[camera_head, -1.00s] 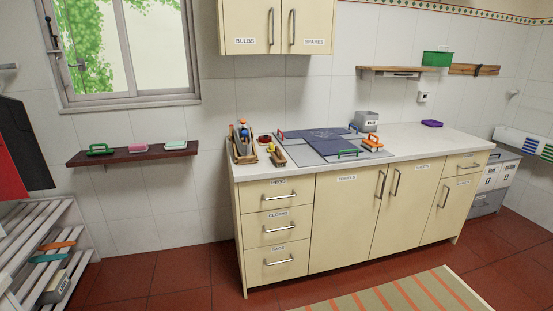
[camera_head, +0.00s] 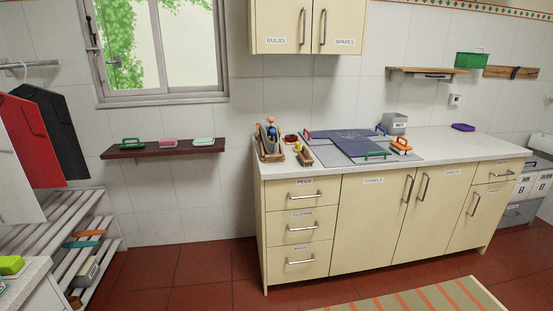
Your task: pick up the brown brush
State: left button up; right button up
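No brown brush can be made out with certainty at this distance. A wooden caddy (camera_head: 270,157) holding several upright tools stands at the left end of the counter. A small brown-and-yellow item (camera_head: 303,155) lies just right of it; I cannot tell whether it is a brush. An orange-handled item (camera_head: 401,146) sits right of the dark blue washboard panel (camera_head: 345,143), and a green-handled one (camera_head: 376,155) at its front edge. Neither of my grippers is in view.
The cream cabinet (camera_head: 370,222) carries the white counter. A dark wall shelf (camera_head: 163,151) holds green, pink and pale items. A slatted rack (camera_head: 62,225) and hanging clothes (camera_head: 29,137) stand left. Red floor is open before the cabinet, with a striped mat (camera_head: 420,298).

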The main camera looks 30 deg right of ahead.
aim_at(304, 157)
jog(key=i, duration=3.2)
jog(key=z, duration=0.9)
